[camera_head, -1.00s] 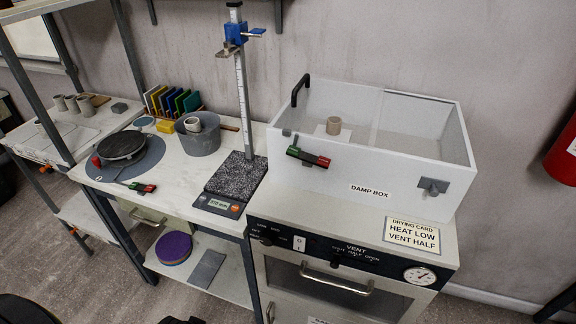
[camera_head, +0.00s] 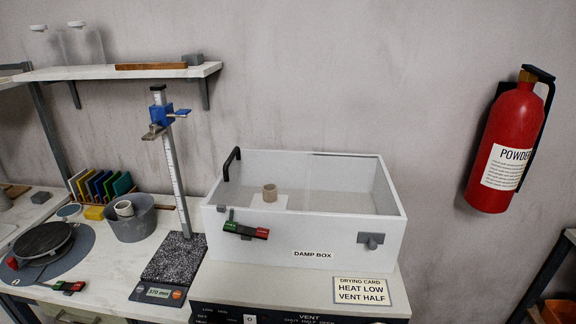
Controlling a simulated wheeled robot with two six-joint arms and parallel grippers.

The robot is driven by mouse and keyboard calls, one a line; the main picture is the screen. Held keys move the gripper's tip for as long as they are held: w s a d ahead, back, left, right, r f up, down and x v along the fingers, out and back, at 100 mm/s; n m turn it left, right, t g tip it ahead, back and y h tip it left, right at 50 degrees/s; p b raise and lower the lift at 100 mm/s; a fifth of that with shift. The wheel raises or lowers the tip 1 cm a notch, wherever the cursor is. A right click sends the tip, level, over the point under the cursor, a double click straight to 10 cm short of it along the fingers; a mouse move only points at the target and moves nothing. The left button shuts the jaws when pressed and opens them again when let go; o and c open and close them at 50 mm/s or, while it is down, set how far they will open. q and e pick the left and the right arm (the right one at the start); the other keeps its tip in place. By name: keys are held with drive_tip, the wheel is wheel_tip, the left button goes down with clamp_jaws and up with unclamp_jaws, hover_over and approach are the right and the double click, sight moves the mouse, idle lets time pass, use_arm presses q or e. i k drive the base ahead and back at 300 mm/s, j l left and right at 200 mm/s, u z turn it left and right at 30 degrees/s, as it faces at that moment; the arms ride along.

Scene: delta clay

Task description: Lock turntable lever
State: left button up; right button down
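The turntable (camera_head: 42,241) is a dark round wheel head on a grey round base, on the white bench at the far left. A lever with a green and red handle (camera_head: 68,287) sticks out at its front right edge. A red knob (camera_head: 12,263) shows at its left side. I cannot tell from this distance which position the lever is locked in. Neither of my grippers is in view.
The white damp box (camera_head: 310,236) has a similar green and red handle (camera_head: 246,231) on its front. A height gauge (camera_head: 172,160) on a speckled plate and a grey bucket (camera_head: 132,224) stand right of the turntable. A fire extinguisher (camera_head: 508,145) hangs at right.

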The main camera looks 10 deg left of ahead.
sight(60, 286)
drive_tip(key=u, duration=1.75)
